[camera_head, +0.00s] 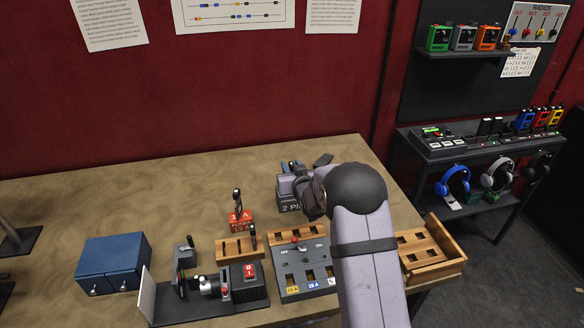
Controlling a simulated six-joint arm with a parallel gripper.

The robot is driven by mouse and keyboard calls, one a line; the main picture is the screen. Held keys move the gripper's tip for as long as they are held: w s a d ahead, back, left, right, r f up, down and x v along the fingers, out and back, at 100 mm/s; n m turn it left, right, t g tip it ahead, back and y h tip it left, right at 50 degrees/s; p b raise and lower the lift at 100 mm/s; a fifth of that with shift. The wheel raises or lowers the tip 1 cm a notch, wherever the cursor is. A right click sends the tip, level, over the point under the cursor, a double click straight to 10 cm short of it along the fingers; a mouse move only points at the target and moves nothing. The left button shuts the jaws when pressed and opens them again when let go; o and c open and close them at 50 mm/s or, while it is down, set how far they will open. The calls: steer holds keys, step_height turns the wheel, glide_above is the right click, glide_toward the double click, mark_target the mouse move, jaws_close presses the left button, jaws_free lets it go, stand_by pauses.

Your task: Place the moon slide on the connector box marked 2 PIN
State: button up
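The connector box (290,207) marked 2 PIN is a dark box with white lettering near the back right of the table. My gripper (306,164) is at this box, seen from behind my arm. My wrist and arm cover the box's right side and much of its top. I cannot tell whether the gripper's fingers are open or shut, or whether they touch the box. I cannot make out the moon slide; no moon mark is readable in this view.
A red box (240,222) with an upright lever, a grey switch panel (305,268), a projector-like device (215,292) and a blue cabinet (112,264) stand left of my arm. A wooden tray (432,256) is at the right edge. The table's back left (120,195) is clear.

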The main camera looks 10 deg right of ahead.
steer(key=shift+r, duration=0.2)
stand_by(0.3)
steer(key=b+v, duration=0.4)
steer(key=v, duration=0.8)
stand_by(0.4)
